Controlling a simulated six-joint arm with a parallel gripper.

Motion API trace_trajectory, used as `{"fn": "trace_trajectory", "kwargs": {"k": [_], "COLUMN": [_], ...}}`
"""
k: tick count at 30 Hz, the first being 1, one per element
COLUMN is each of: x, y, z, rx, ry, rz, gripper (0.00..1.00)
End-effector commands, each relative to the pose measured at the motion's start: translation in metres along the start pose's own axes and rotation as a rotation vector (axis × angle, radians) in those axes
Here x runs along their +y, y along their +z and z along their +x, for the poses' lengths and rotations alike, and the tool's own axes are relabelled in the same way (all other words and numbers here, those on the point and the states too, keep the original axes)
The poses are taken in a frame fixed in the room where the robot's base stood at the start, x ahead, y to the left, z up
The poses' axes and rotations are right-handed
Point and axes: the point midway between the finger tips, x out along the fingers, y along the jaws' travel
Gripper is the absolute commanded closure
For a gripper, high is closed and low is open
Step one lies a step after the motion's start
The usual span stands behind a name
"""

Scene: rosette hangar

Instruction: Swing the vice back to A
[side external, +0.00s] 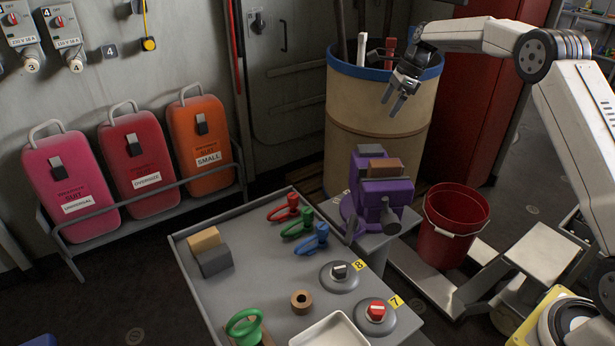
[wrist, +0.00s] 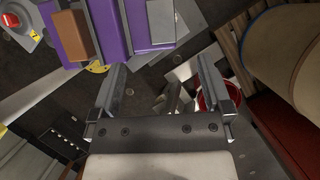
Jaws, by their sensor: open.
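The purple vice (side external: 380,192) stands on a swivel base at the back right corner of the grey bench. A brown block and a grey block sit at the top of its jaws. In the wrist view the vice (wrist: 112,32) shows at the top, beyond my fingers. My gripper (side external: 393,103) is above and behind the vice in the side view, apart from it. Its two fingers are spread, with nothing between them; they also show in the wrist view (wrist: 160,90). I cannot read a letter A on the vice base in either view.
A large drum (side external: 372,120) with tools in it stands behind the vice. Red, green and blue handled clamps (side external: 303,224) lie left of the vice. A white tray (side external: 332,332) is at the bench front.

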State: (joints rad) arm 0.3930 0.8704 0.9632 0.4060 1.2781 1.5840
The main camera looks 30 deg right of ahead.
Motion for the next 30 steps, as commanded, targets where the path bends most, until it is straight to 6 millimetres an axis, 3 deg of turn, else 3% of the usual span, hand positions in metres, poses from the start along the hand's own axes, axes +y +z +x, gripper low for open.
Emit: {"fn": "trace_trajectory", "kwargs": {"k": [9, 22, 30], "x": [-0.001, 0.0, 0.0], "y": [-0.018, -0.02, -0.02], "z": [0.042, 0.053, 0.08], "rx": [-0.002, -0.002, -0.001], "ry": [0.002, 0.002, 0.001], "rz": [0.008, 0.005, 0.005], "gripper": [0.0, 0.0, 0.0]}}
